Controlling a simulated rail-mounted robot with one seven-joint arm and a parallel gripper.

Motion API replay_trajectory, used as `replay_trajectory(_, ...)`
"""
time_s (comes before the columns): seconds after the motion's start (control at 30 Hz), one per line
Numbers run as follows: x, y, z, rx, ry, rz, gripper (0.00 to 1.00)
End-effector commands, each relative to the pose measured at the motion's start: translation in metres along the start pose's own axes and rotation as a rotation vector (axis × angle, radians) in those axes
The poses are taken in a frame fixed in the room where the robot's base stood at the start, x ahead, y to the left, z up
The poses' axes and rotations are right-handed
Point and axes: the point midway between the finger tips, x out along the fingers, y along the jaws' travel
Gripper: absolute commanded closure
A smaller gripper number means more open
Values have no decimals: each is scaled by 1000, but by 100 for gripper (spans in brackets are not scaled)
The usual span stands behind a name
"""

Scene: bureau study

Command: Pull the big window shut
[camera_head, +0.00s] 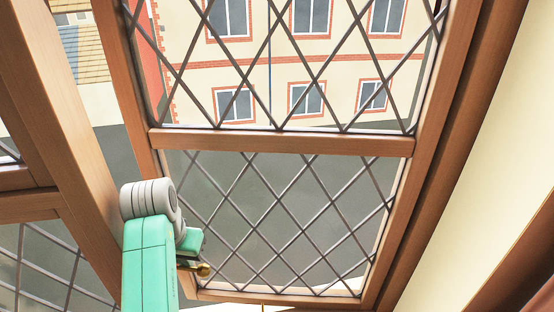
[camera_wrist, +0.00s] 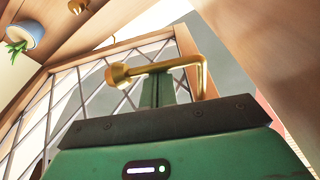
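The big window (camera_head: 285,141) is a wooden-framed sash with diamond lattice panes. It stands ajar, with a strip of outdoors showing between its left side and the wooden post (camera_head: 62,130). A brass handle (camera_head: 204,270) is at its lower left; in the wrist view the handle (camera_wrist: 165,66) is an L-shaped bar with a knob end. My green gripper (camera_head: 192,246) is at the handle. In the wrist view its narrow fingers (camera_wrist: 157,90) are close together, their tips behind the bar. I cannot tell whether they touch it.
Another lattice window (camera_head: 40,265) is left of the post. A cream wall (camera_head: 480,190) is on the right. A building shows outside.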

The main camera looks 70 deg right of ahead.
Motion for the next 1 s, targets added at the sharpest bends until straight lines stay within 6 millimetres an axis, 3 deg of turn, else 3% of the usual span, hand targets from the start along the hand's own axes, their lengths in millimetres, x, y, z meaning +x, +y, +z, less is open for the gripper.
replay_trajectory(0.47,-1,0,4,-1,0,0,100)
replay_trajectory(1.0,-6,0,26,-4,0,-1,100)
